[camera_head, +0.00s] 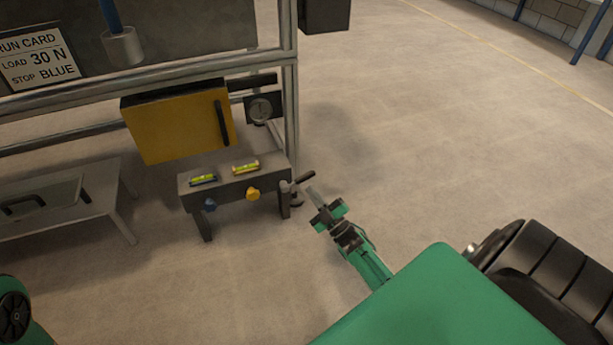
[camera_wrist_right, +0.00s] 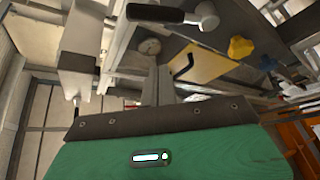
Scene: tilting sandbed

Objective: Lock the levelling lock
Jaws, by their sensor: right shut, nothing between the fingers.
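The levelling lock is a lever with a black handle (camera_head: 304,178) at the right end of a small grey bench (camera_head: 235,187). In the right wrist view its black handle (camera_wrist_right: 155,14) lies roughly level at the top, joined to a silver hub (camera_wrist_right: 207,17). My right gripper (camera_head: 311,190) is shut and empty, just right of and below the lever in the head view; I cannot tell whether it touches. Its closed fingers also show in the right wrist view (camera_wrist_right: 166,82). My left gripper is out of view.
The bench carries two spirit levels (camera_head: 203,180) (camera_head: 246,167), a blue knob (camera_head: 210,205) and a yellow knob (camera_head: 253,194). A yellow panel (camera_head: 180,125) and a dial (camera_head: 261,109) are behind. A frame post (camera_head: 291,110) stands close by. Floor to the right is clear.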

